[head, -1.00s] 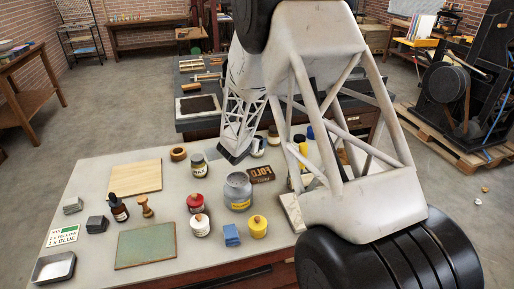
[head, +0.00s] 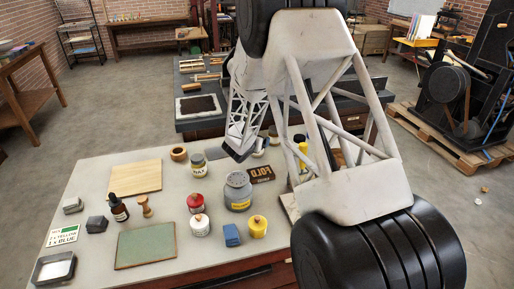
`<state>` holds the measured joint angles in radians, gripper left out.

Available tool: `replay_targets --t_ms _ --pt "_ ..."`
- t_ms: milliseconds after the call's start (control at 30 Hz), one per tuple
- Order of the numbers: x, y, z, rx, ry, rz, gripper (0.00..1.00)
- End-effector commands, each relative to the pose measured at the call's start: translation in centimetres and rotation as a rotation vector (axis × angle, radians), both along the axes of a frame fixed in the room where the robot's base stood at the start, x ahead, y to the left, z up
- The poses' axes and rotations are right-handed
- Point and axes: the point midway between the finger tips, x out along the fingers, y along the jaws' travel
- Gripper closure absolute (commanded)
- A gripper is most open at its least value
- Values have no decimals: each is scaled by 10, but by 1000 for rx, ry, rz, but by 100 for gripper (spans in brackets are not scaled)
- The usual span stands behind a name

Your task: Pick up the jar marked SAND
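Several jars stand on the pale table (head: 88,185). A small jar with a dark lid and yellowish label (head: 198,164) stands at the middle back. A larger grey jar with a yellow label (head: 238,191) stands to its front right. Both labels are too small to read, so I cannot tell which jar is marked SAND. The dark end of my gripper (head: 239,152) is at the far table edge, above and behind the grey jar, apart from it. Its fingers are not clear. My arm covers the right part of the table, with a yellow item (head: 302,155) partly showing.
A dark FOLD block (head: 262,174) lies right of the grey jar. A wooden board (head: 135,176) and green mat (head: 145,249) lie left.

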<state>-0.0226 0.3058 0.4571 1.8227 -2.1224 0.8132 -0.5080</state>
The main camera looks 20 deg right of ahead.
Motion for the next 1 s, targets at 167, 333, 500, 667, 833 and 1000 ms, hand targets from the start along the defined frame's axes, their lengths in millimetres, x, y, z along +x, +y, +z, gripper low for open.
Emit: replay_targets --t_ms 167,333,500,667,833,1000 --pt "0 0 0 0 0 0 34" --pt "0 0 0 0 0 0 60" --pt "0 0 0 0 0 0 76" --pt "0 0 0 0 0 0 76" --pt "0 0 1 0 0 0 76" --pt "0 0 9 0 -1 0 76"
